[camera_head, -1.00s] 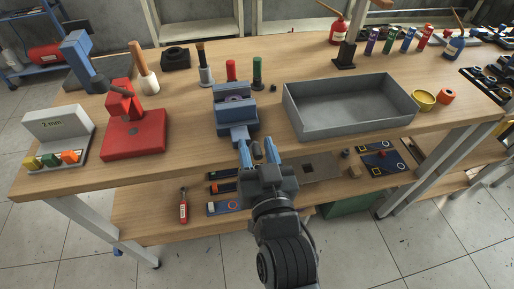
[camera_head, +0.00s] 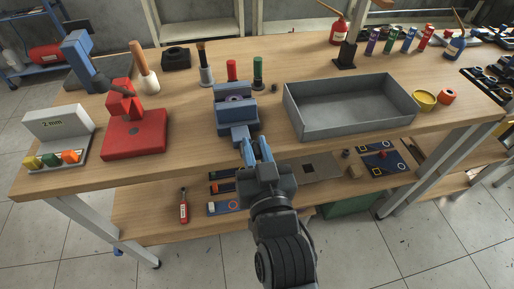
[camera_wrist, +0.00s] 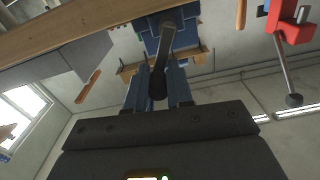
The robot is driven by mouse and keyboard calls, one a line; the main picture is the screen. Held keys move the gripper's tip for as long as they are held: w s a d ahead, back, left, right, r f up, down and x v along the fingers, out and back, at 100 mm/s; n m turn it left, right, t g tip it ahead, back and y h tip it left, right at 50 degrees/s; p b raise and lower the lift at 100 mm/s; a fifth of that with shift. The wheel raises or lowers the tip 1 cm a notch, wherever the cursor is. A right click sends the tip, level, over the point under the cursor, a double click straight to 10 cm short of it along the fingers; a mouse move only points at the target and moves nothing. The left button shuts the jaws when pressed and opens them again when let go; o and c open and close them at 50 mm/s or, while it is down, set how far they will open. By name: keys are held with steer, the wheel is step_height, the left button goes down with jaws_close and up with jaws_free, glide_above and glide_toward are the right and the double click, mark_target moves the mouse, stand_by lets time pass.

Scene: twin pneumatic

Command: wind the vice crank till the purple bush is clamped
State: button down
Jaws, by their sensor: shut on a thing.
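The blue vice (camera_head: 235,112) stands at the front edge of the wooden bench, and its slide juts toward me. In the wrist view, the dark crank (camera_wrist: 164,48) hangs from the blue vice body (camera_wrist: 183,36) and ends in a dark knob (camera_wrist: 157,84). My gripper (camera_head: 257,150) is just in front of the vice, and its blue fingers are shut on the crank knob. The wrist view shows the fingers (camera_wrist: 158,88) on either side of the knob.
A grey tray (camera_head: 345,128) stands right of the vice, and a red press (camera_head: 133,135) stands left. Several upright tools are behind the vice. A lower shelf (camera_head: 150,220) with small parts lies under the bench front, near my arm.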

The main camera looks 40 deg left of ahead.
steer(key=shift+s+a+r+n, duration=0.1)
steer(key=shift+s+n, duration=0.05)
steer(key=shift+n, duration=0.45)
steer(key=shift+s+a+n, duration=0.1)
steer(key=shift+n, duration=0.5)
steer(key=c, duration=1.1)
jaws_free()
steer(key=shift+b+v, duration=0.3)
steer(key=shift+v, duration=3.65)
